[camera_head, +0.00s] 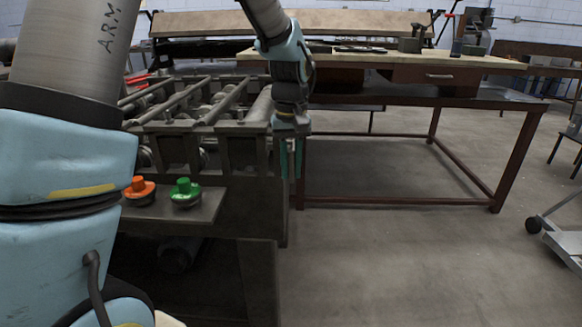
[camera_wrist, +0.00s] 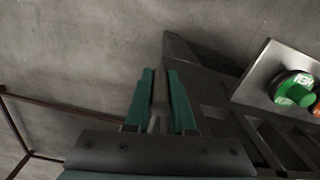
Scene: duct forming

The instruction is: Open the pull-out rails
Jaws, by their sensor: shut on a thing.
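The dark metal roller machine (camera_head: 205,125) stands at left centre in the head view, with bars and rollers on top. My gripper (camera_head: 291,172) points down at its right-hand end. In the wrist view, the green fingers of my gripper (camera_wrist: 160,80) stand on both sides of a narrow grey metal part (camera_wrist: 159,95), shut on it. This part appears to be the pull-out rail; its far end and how it joins the machine are hard to make out. The dark machine frame (camera_wrist: 215,85) runs close beside the right finger.
An orange button (camera_head: 139,187) and a green button (camera_head: 185,188) sit on a plate at the machine's front. A workbench (camera_head: 450,68) with a red-brown frame stands behind to the right. Open concrete floor (camera_head: 400,260) lies right of the machine. A wheeled stand (camera_head: 560,235) is at far right.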

